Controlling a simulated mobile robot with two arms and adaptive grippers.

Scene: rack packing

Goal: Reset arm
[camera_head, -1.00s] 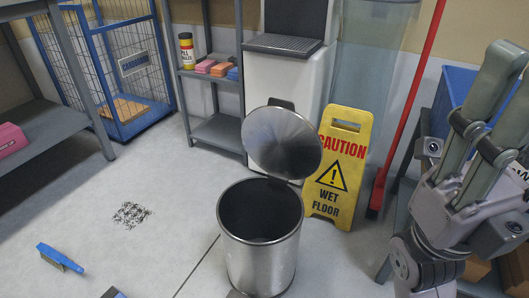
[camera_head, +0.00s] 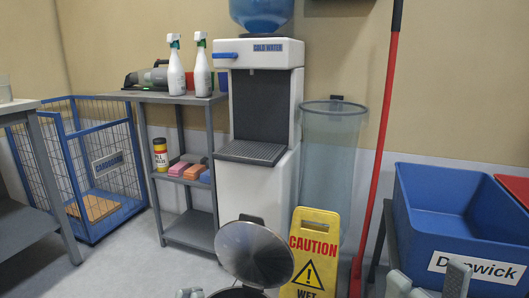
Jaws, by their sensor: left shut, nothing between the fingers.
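Only the tips of my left gripper (camera_head: 190,293) show, at the bottom edge left of the bin. It is shut and empty; the rest is below the frame. Parts of my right gripper (camera_head: 430,285) show at the bottom right, in front of the blue crate. Most of it is cut off, so I cannot tell whether it is open or shut.
The bin's raised round lid (camera_head: 254,254) stands beside the yellow caution sign (camera_head: 315,250). Behind are a white water dispenser (camera_head: 258,185), a grey shelf (camera_head: 190,230) with spray bottles and a blue cage (camera_head: 90,165). A blue crate (camera_head: 455,225) is at right.

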